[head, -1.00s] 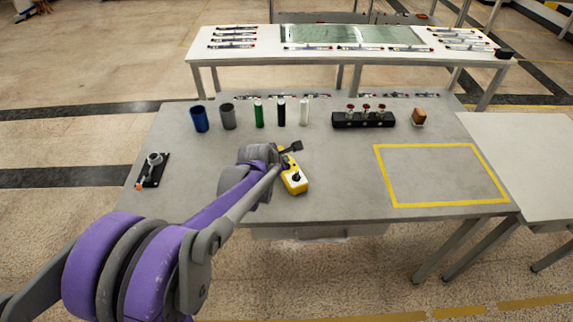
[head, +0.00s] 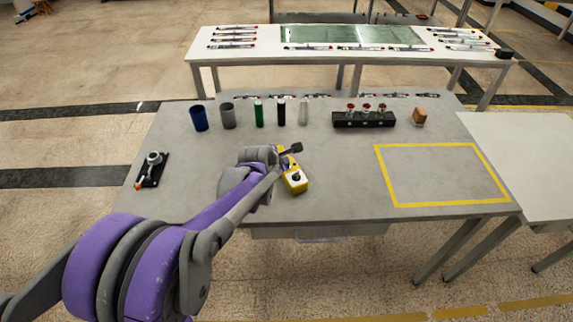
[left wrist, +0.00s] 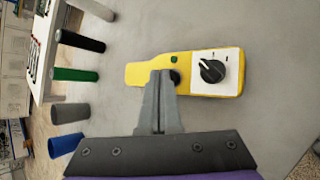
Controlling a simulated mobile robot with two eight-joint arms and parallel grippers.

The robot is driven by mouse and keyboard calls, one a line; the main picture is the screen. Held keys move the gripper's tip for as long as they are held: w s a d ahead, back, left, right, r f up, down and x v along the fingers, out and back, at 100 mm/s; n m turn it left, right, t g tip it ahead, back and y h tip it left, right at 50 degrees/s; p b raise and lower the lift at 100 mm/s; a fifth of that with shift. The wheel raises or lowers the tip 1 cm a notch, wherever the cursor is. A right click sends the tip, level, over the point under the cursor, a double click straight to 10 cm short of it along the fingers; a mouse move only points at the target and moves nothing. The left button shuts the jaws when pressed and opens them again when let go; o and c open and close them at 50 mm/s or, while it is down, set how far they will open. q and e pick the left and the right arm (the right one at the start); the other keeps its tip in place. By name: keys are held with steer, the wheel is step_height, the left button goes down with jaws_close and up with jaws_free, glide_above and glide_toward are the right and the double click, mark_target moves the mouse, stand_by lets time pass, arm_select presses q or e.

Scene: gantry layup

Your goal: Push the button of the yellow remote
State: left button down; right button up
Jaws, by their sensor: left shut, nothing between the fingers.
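The yellow remote (head: 295,181) lies on the grey table, partly hidden by my left arm in the head view. In the left wrist view the yellow remote (left wrist: 205,74) shows a white panel with a black rotary knob (left wrist: 212,71), a small green button (left wrist: 174,59) and a dark round part (left wrist: 175,77) beside my fingertips. My left gripper (left wrist: 163,76) is shut and empty, its tips over the middle of the remote by the dark part. I cannot tell whether the tips touch it. My right gripper is not in view.
A blue cup (head: 199,119), a grey cup (head: 228,116) and green, black and white cylinders stand along the back. A black holder (head: 364,120) and a brown block (head: 419,117) are at the back right. The yellow-taped area (head: 440,175) is empty. A black device (head: 152,170) lies at left.

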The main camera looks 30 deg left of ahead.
arm_select(q)
steer(key=shift+f, duration=0.2)
stand_by(0.3)
steer(key=shift+r, duration=0.65)
steer(key=shift+r+p, duration=0.1)
steer(key=shift+p, duration=0.2)
step_height(320, 180, up, 6)
steer(key=p, duration=0.3)
steer(key=shift+p, duration=0.4)
